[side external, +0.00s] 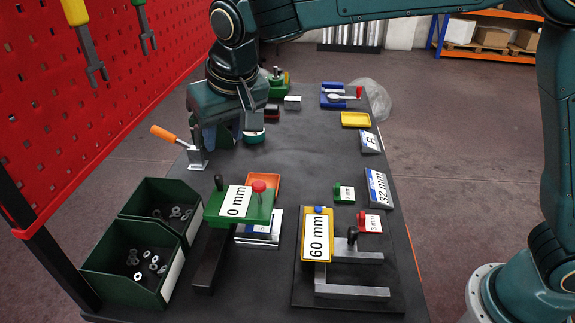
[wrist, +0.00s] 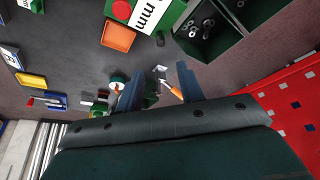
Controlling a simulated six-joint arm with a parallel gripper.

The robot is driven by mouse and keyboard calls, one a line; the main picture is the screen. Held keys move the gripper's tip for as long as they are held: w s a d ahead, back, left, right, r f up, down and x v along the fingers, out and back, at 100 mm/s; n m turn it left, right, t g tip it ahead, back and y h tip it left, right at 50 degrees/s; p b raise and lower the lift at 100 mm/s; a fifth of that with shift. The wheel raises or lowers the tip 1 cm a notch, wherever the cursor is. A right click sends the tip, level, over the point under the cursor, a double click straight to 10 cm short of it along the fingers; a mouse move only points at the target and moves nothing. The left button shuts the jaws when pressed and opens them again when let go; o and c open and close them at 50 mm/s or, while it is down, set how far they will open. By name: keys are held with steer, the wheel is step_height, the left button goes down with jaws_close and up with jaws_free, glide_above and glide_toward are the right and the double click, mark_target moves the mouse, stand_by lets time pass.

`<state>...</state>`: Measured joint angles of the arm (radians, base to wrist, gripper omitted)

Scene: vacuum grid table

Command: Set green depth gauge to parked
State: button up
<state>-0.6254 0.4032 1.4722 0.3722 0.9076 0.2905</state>
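The green depth gauge (side external: 212,209) is a flat green body with a white "0 mm" label and a red knob, lying across a black bar on the near left of the table. Part of it shows at the top of the wrist view (wrist: 172,14), cut off by the frame edge. My gripper (side external: 226,138) is well behind the gauge, low over the far left of the table, beside the orange-handled clamp. In the wrist view my gripper (wrist: 158,82) has its two blue fingers apart, with nothing visibly held. I see no marking that reads "parked".
The orange-handled clamp (side external: 197,158) stands close to my gripper. Dark green bins (side external: 125,285) of washers stand at the near left. A yellow gauge (side external: 318,256) marked "60 mm" sits on a fixture at the near right. A red pegboard (side external: 100,80) borders the left. The table's middle is clear.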

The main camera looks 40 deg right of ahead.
mark_target(218, 176)
steer(key=shift+w+a+f, duration=0.1)
steer(key=shift+f, duration=0.15)
steer(key=x, duration=1.3)
steer(key=shift+f, duration=0.2)
jaws_close()
